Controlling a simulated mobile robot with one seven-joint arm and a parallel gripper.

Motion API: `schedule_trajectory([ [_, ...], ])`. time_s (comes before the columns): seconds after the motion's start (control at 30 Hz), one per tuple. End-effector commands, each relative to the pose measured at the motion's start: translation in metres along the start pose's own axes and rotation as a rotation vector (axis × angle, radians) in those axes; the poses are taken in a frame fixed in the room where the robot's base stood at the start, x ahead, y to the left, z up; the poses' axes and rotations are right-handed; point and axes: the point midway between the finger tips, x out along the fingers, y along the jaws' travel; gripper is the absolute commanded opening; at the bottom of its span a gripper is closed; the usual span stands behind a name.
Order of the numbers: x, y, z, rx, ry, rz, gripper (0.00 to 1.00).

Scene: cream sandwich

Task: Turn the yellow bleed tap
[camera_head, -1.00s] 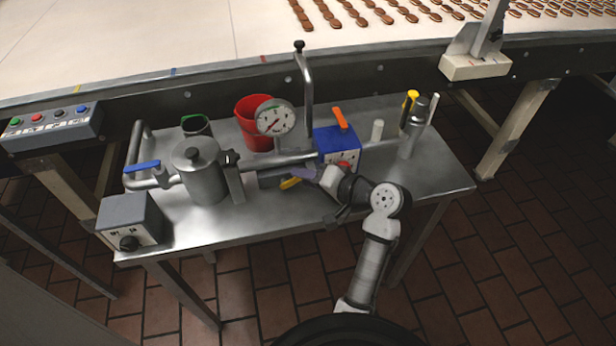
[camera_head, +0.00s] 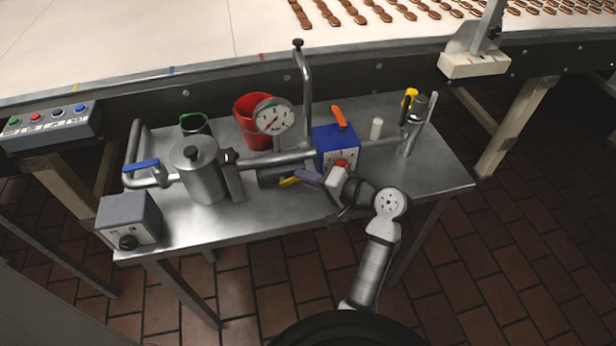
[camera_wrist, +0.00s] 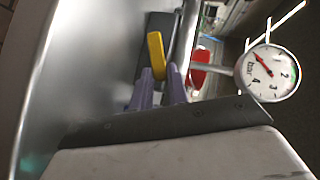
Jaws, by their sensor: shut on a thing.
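The yellow bleed tap (camera_head: 288,181) is a small yellow lever below the steel pipe, left of my gripper. It also shows in the wrist view (camera_wrist: 155,52), standing near upright in the picture. My gripper (camera_head: 300,177) has purple fingers, which also show in the wrist view (camera_wrist: 161,72). They are shut on the near end of the lever, one on each side. The far part of the lever sticks out beyond the fingertips. The tap's joint with its body is not clear.
A pressure gauge (camera_head: 274,118) stands above the pipe. A blue box (camera_head: 335,147) with an orange lever (camera_head: 339,117) is close right of my gripper. A steel canister (camera_head: 202,176) stands left and a red bucket (camera_head: 248,108) behind. The table's front right is clear.

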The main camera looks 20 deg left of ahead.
Motion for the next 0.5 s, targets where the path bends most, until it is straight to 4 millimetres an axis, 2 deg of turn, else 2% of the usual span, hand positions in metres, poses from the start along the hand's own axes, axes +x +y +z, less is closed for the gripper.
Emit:
schedule_trajectory([
  [0.03, -0.0002, -0.0001, -0.0002, 0.000, 0.001, 0.000, 0.00],
  [0.07, -0.0002, -0.0001, -0.0002, 0.000, 0.001, 0.001, 0.18],
  [0.2, -0.0002, -0.0001, -0.0002, -0.001, 0.001, 0.001, 0.36],
  [0.23, -0.0002, -0.0001, -0.0002, -0.001, 0.001, 0.001, 0.38],
  [0.5, -0.0008, 0.0000, -0.0003, -0.001, 0.001, 0.001, 0.38],
])
